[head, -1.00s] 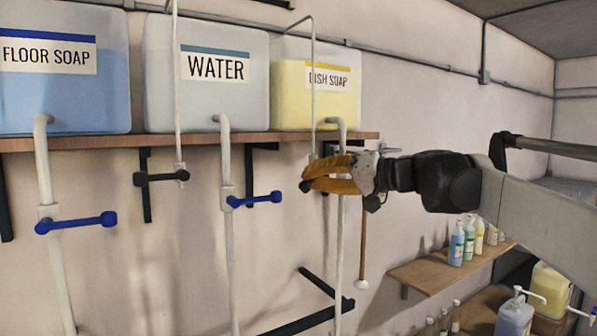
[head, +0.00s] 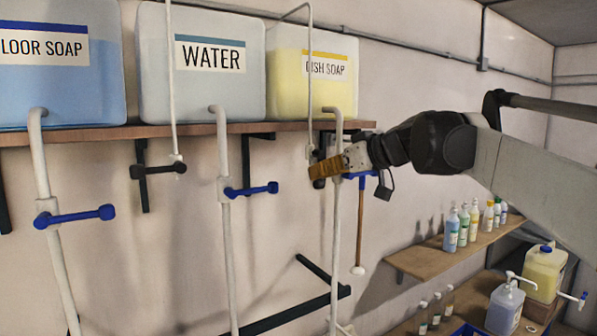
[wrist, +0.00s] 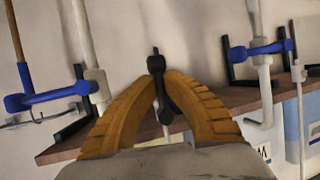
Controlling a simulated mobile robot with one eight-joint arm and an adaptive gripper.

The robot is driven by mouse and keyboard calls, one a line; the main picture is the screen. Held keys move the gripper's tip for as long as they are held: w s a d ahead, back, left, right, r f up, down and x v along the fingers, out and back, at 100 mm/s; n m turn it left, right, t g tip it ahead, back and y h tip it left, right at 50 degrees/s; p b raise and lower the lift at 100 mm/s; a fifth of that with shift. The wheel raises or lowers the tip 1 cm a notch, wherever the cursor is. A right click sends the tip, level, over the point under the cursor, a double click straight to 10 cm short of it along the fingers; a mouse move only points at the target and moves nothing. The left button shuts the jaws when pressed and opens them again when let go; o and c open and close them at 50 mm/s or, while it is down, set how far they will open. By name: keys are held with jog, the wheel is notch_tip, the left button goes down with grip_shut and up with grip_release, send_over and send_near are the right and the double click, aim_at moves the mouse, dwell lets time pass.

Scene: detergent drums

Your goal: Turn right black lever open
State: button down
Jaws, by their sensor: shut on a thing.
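The right black lever (wrist: 156,64) is on the thin pipe under the yellow dish soap drum (head: 292,90). In the wrist view it runs between the orange fingers of my gripper (wrist: 161,88), which are shut on it. In the head view my gripper (head: 322,170) covers most of this lever, and only small dark parts show around the fingers. The exact angle of the lever is hard to tell there. The left black lever (head: 158,170), under the water drum (head: 203,95), lies about level and apart from my gripper.
Blue levers sit on the thicker pipes: one at left (head: 75,217), one in the middle (head: 250,190), and one partly hidden behind my gripper (head: 362,176). A wooden rod (head: 360,230) hangs close by. A lower shelf (head: 440,262) holds several bottles. A wooden drum shelf (head: 200,129) runs above.

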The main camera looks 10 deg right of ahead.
jog(key=shift+d, duration=0.1)
dwell(0.4)
jog(key=c, duration=1.5)
grip_release()
jog(key=shift+w, duration=0.1)
jog(key=v, duration=1.2)
jog(key=s+a+f+m+g+h+b, duration=0.1)
jog(key=s+a+f+b, duration=0.2)
jog(key=f+b, duration=0.7)
jog(key=s+a+f+g+h+b, duration=0.1)
jog(key=s+a+f+b, duration=0.25)
jog(key=f, duration=1.25)
jog(key=s+a+f+m+g+h+b, duration=0.1)
jog(key=s+a+f+g+b, duration=0.15)
jog(key=f+b, duration=0.75)
jog(key=s+f+m+h+b, duration=0.1)
jog(key=s+f+b, duration=0.3)
jog(key=f, duration=1)
jog(key=s+f+m+h+b, duration=0.1)
jog(key=s+f+b, duration=0.3)
jog(key=f+b, duration=0.4)
jog(key=s+f+m+h+b, duration=0.1)
jog(key=s+f+b, duration=0.3)
jog(key=f, duration=1.8)
jog(key=shift+s+a+f+m+h+b, duration=0.3)
jog(key=shift+h+b, duration=0.1)
jog(key=shift+b, duration=0.65)
